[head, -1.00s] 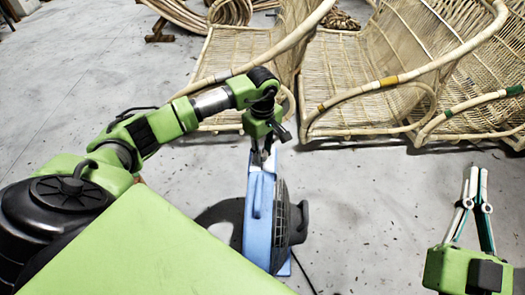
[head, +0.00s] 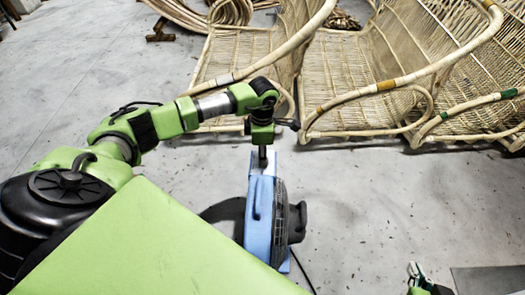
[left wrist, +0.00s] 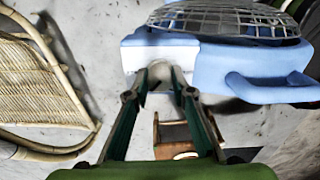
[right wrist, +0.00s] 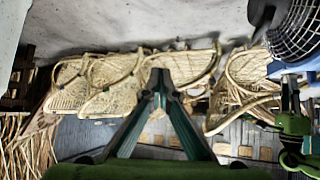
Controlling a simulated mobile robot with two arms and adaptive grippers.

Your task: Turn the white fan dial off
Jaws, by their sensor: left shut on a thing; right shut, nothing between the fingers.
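The blue fan (head: 259,215) stands on the floor in the middle of the head view, its dark round grille facing right. In the left wrist view its blue body (left wrist: 225,70) has a white panel (left wrist: 140,58). The white dial (left wrist: 160,74) is on that panel's edge, partly hidden between my fingertips. My left gripper (head: 262,157) is over the fan's top end; its fingers (left wrist: 160,82) are shut on the dial. My right gripper (head: 417,271) is low at the right, mostly out of frame. It is shut and empty, its tips (right wrist: 160,80) together.
Rattan chair frames (head: 380,80) stand behind the fan. More rattan pieces (head: 230,12) lie at the back. A dark flat panel (head: 490,280) is at the lower right. A brown wooden object (left wrist: 175,133) lies below the dial in the left wrist view. Grey floor is clear right of the fan.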

